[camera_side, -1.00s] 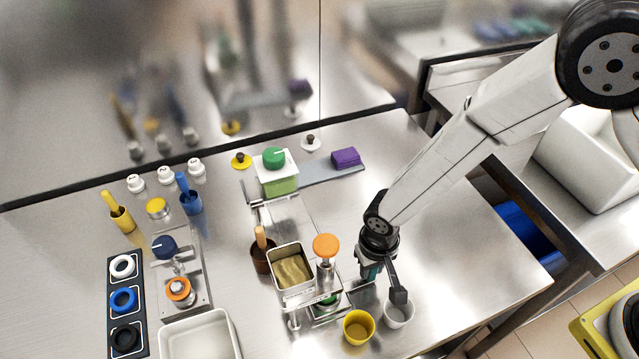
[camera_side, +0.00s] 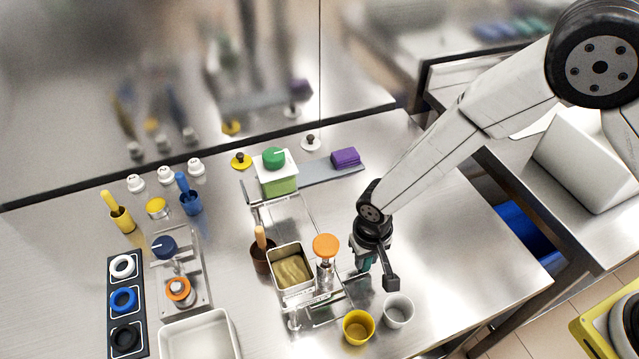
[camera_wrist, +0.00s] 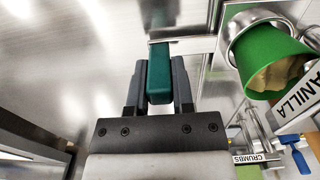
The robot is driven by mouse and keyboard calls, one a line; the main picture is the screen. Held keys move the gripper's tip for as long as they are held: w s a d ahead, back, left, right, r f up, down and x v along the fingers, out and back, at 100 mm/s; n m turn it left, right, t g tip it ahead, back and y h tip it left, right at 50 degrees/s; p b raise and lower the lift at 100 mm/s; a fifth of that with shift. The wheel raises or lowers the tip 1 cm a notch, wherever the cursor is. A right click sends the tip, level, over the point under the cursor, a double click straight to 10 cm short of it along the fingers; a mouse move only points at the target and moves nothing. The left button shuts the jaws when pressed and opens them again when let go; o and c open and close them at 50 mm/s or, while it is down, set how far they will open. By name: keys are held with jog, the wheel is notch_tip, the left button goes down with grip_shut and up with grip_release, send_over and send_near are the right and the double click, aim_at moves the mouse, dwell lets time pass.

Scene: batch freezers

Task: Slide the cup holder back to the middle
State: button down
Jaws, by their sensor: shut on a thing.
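The cup holder's dark green handle (camera_wrist: 160,82) is between the two fingers of my gripper (camera_wrist: 160,68) in the wrist view, and the fingers are shut on it. A thin metal bar (camera_wrist: 172,47) runs from the handle to the right. In the side view my gripper (camera_side: 364,264) is low over the table, right of the dispenser with the orange knob (camera_side: 326,246). A green cup (camera_wrist: 262,62) with beige stuff at its mouth shows in the wrist view beside the bar. The dispenser frame mostly hides the holder's seat in the side view.
A yellow cup (camera_side: 358,327) and a white cup (camera_side: 398,311) stand close in front of my gripper. A metal tub of beige stuff (camera_side: 291,268) sits left of the dispenser. The table is clear to the right.

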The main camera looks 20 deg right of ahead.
jog(key=w, duration=0.9)
jog(key=shift+w+a, duration=0.1)
jog(key=shift+w, duration=0.05)
jog(key=shift+c, duration=2.4)
grip_release()
jog(key=shift+r, duration=0.1)
notch_tip(320, 180, up, 8)
jog(key=shift+d, duration=0.2)
